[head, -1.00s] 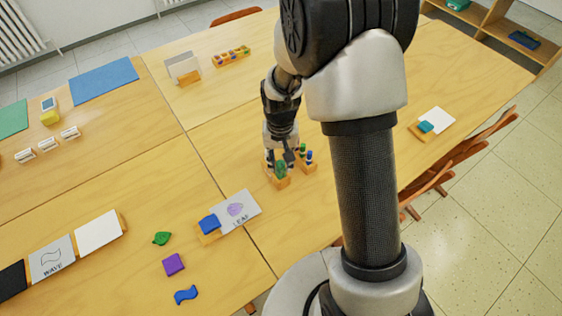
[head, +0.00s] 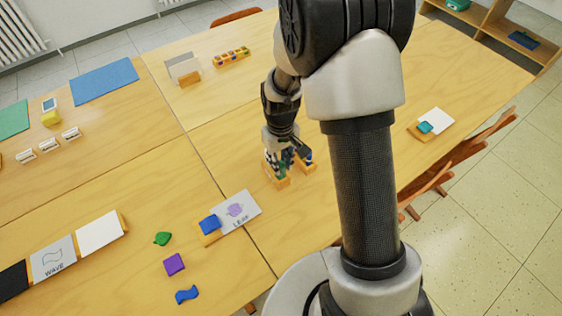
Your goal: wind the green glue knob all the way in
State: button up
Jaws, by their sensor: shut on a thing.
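The green glue knob (head: 284,168) is on a small yellow-orange block (head: 283,182) near the middle of the table. My gripper (head: 279,163) points down over it and is shut on the knob. The fingers hide most of the knob, so how far in it is wound cannot be seen. A second small block with a blue-topped piece (head: 308,156) stands just to the right, close to the fingers.
A LEAF card (head: 246,219) with a blue block (head: 210,224) lies nearer and left. A green leaf (head: 162,239), purple square (head: 174,264) and blue wave (head: 187,294) lie in front. A white card (head: 438,116) lies right. The table between is clear.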

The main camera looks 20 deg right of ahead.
jog(key=n, duration=0.5)
jog(key=shift+n, duration=0.3)
jog(key=o, duration=1.5)
jog(key=shift+o, duration=0.2)
jog(key=m, duration=0.5)
jog(key=shift+p, duration=0.4)
jog(key=m, duration=0.6)
jog(key=shift+m, duration=0.3)
jog(key=shift+c, duration=0.4)
